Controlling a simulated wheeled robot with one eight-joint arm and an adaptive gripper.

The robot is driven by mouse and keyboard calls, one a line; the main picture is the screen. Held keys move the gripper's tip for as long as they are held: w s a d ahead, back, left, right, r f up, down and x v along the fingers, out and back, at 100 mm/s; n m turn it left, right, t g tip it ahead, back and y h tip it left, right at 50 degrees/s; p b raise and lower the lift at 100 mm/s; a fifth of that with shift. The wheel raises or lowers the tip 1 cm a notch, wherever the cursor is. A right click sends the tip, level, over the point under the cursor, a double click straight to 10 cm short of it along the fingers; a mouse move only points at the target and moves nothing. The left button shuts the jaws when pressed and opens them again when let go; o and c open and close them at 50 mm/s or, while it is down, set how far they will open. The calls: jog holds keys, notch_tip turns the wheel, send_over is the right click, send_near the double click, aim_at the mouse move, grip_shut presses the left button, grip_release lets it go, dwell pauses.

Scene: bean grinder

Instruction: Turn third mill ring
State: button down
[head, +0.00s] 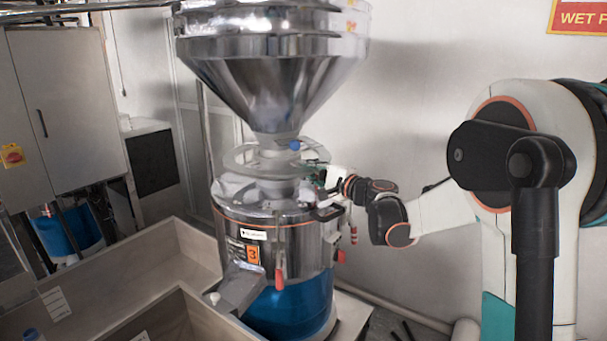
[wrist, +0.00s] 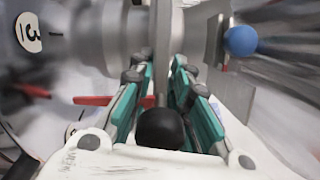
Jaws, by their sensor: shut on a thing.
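The third mill (head: 290,245) is a shiny metal drum with an orange 3 label and a blue lower part. Its grey, disc-like ring (head: 238,160) sits around the neck under the funnel. In the wrist view the ring (wrist: 161,50) appears nearly edge-on, as a thin grey plate running between the fingers. My gripper (head: 320,180) is at the right side of the ring. In the wrist view its teal fingers (wrist: 165,90) are shut on the ring's edge or handle. A black round knob (wrist: 163,130) lies between the fingers, near the palm. The exact contact is partly hidden.
The large metal funnel (head: 275,75) rises above the ring. A blue ball (head: 294,145) is close to my gripper and also shows in the wrist view (wrist: 240,41). A black handle (head: 328,213) and red levers are below. A wooden counter (head: 125,275) stands at left front.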

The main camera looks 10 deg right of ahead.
jog(key=shift+w+d, duration=0.5)
jog(key=shift+d, duration=0.25)
jog(key=shift+w+d, duration=0.45)
jog(key=shift+d, duration=0.25)
jog(key=c, duration=1.8)
grip_release()
jog(key=shift+o, duration=0.6)
jog(key=shift+w+d, duration=0.1)
jog(key=shift+d, duration=0.1)
jog(key=shift+a, duration=0.1)
jog(key=shift+s+d, duration=0.25)
jog(key=shift+s, duration=0.2)
jog(key=v, duration=1.1)
jog(key=shift+a, duration=0.15)
